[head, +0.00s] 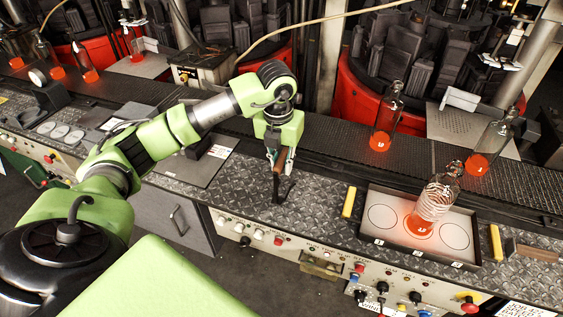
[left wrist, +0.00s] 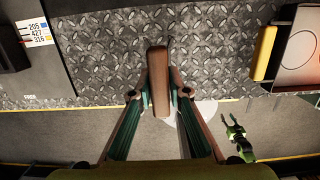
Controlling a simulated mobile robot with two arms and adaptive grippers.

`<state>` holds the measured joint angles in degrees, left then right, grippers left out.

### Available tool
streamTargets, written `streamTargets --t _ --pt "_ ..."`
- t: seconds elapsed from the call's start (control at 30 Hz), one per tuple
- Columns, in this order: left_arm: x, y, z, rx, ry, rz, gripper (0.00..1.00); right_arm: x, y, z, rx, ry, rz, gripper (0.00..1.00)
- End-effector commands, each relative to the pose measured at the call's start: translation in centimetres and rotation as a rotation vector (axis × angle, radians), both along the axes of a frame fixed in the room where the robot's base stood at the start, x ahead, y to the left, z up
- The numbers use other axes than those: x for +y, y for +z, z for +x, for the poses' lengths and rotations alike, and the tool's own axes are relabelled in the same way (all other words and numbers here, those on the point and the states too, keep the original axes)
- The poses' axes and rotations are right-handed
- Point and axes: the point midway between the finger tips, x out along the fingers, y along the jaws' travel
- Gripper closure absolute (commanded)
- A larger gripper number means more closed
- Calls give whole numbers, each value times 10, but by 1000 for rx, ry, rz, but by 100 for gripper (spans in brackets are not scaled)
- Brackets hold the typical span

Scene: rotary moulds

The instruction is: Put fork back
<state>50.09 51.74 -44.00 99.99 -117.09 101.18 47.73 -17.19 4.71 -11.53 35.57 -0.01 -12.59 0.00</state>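My left gripper (head: 279,163) is above the diamond-plate counter, left of the bottle tray. Its fingers (left wrist: 158,95) are closed on both sides of a brown wooden handle, which I take to be the fork (left wrist: 158,70). In the head view the fork (head: 282,190) hangs below the fingers with a dark, hooked lower end near the counter. I cannot tell whether it touches the surface. A small green and black claw (left wrist: 238,140) low in the left wrist view may be my right gripper; its opening is unclear.
A tray (head: 383,237) with marked circles holds a glowing bottle (head: 435,205), between yellow blocks (head: 349,202) (head: 496,242). More hot bottles (head: 386,118) (head: 490,143) stand on the conveyor (head: 340,160) behind. A wooden-handled item (head: 525,251) lies at right. The control panel (head: 300,245) fronts the counter.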

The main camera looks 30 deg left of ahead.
Motion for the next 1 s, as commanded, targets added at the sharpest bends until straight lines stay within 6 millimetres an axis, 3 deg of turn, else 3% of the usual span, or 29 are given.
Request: streamTargets --t 0.5,0.63,0.83,1.0 --pt "0 9 0 -4 1 0 69 -1 0 0 0 -1 -1 60" --pt "0 30 -2 -7 1 1 69 -1 -10 0 0 -2 -1 60" --pt "-2 77 -7 -8 0 0 69 1 -23 0 0 -3 1 60" --pt "-2 108 -11 -5 1 2 69 3 -22 0 1 -4 3 60"
